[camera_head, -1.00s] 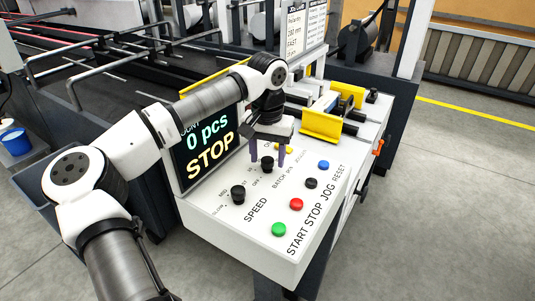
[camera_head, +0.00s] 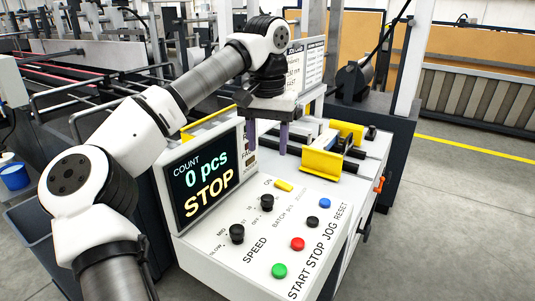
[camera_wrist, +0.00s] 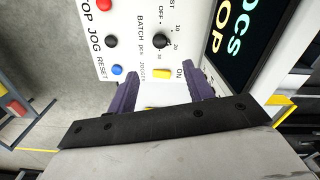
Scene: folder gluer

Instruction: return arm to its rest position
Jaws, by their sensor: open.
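My gripper (camera_head: 267,138) is raised above the back of the white control panel (camera_head: 230,262), its two purple fingers apart and pointing down with nothing between them. In the wrist view the open fingers (camera_wrist: 160,90) show over the panel, with the yellow switch (camera_wrist: 161,74) marked ON between them in the picture. The yellow switch also shows in the head view (camera_head: 284,186), below the fingers and apart from them. My arm reaches from the left side of the head view across to the panel.
The display (camera_head: 200,178) reads 0 pcs and STOP. Black knobs (camera_head: 237,233) and green, red, black and blue buttons (camera_head: 298,244) sit on the panel. Yellow guides (camera_head: 322,163) stand behind it. A blue bucket (camera_head: 15,177) is at far left. Open floor lies right.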

